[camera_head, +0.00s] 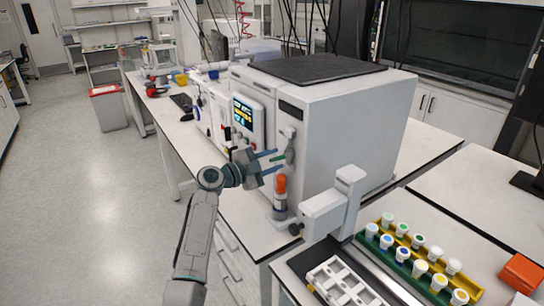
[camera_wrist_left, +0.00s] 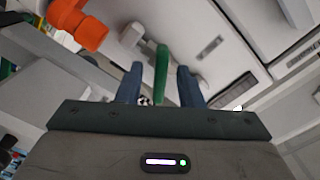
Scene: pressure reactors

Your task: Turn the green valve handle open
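The green valve handle (camera_head: 289,156) is a slim lever on a pale fitting on the front of the large white reactor cabinet (camera_head: 345,135). My left gripper (camera_head: 279,160) reaches towards it from the left, with its two blue fingers apart. In the left wrist view, the green handle (camera_wrist_left: 161,72) stands between the two fingers of my left gripper (camera_wrist_left: 160,76). A gap shows on each side of the handle, so the gripper is open around it and not clamped on it. My right gripper is not in view.
An orange-topped fitting (camera_head: 281,184) sits just below the handle; its orange part (camera_wrist_left: 82,24) also shows in the wrist view. A white bracket-like device (camera_head: 335,207) stands to the right. A rack of capped vials (camera_head: 420,262) lies front right. Open floor is at left.

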